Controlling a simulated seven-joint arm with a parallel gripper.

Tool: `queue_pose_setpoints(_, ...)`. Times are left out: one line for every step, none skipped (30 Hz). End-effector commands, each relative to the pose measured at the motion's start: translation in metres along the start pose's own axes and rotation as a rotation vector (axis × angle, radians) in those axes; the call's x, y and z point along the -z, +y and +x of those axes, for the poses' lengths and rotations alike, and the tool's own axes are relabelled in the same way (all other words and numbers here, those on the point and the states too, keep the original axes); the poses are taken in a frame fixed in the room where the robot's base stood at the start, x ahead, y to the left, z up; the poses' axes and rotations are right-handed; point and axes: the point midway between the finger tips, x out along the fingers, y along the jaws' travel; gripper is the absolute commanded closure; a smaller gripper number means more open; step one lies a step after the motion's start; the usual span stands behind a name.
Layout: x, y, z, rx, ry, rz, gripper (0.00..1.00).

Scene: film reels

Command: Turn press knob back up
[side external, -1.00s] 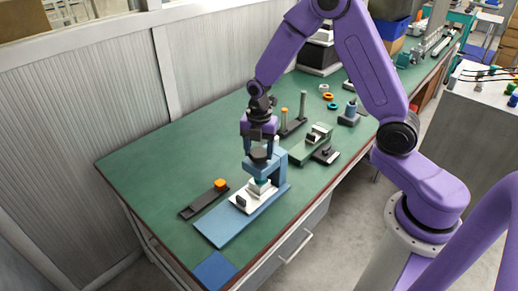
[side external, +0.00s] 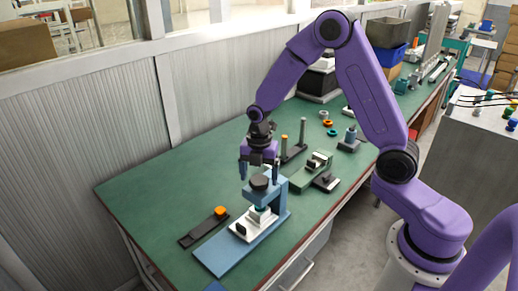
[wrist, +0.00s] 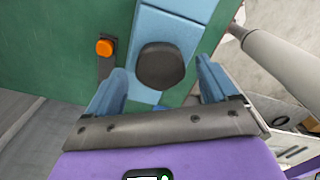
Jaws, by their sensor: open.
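The press is a light blue frame (side external: 273,203) on a blue base, standing on the green bench. Its dark round knob (side external: 260,183) sits on top, and a white block (side external: 254,222) stands below on the base. In the wrist view the knob (wrist: 161,66) lies ahead, between the two blue fingers but beyond their tips. My gripper (side external: 260,173) is open and empty, pointing down just above the knob, its fingers spread to either side. It also shows in the wrist view (wrist: 162,80). I cannot tell whether a finger touches the knob.
A dark bar with an orange button (side external: 220,211) lies left of the press. Behind are a stand with two posts (side external: 302,134), a green fixture (side external: 312,165) and a dark clamp (side external: 326,182). The bench's left part is clear.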

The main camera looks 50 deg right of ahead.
Motion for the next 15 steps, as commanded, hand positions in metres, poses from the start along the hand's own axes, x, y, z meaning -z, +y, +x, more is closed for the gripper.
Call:
queue_pose_setpoints(0.000, 0.001, -0.008, -0.006, -0.002, 0.000, 0.14)
queue_pose_setpoints(0.000, 0.001, -0.012, -0.006, -0.002, 0.000, 0.14)
queue_pose_setpoints(0.000, 0.001, -0.019, -0.007, -0.002, -0.001, 0.14)
queue_pose_setpoints(0.000, 0.001, -0.025, -0.008, -0.002, -0.001, 0.14)
queue_pose_setpoints(0.000, 0.002, -0.032, -0.009, -0.003, -0.001, 0.14)
queue_pose_setpoints(0.000, 0.002, -0.041, -0.009, -0.003, -0.001, 0.14)
queue_pose_setpoints(0.000, 0.002, -0.047, -0.010, -0.003, -0.001, 0.14)
queue_pose_setpoints(0.000, 0.001, -0.053, -0.008, -0.002, -0.001, 0.14)
queue_pose_setpoints(0.000, 0.001, -0.062, -0.008, -0.002, -0.001, 0.14)
queue_pose_setpoints(0.000, 0.002, -0.068, -0.009, -0.003, -0.001, 0.14)
queue_pose_setpoints(0.000, 0.002, -0.075, -0.009, -0.003, -0.001, 0.14)
queue_pose_setpoints(0.000, 0.001, -0.083, -0.009, -0.003, -0.001, 0.14)
queue_pose_setpoints(0.000, 0.001, -0.089, -0.008, -0.002, -0.002, 0.14)
queue_pose_setpoints(0.000, 0.002, -0.096, -0.009, -0.003, -0.002, 0.14)
queue_pose_setpoints(0.000, 0.001, -0.104, -0.008, -0.003, -0.002, 0.14)
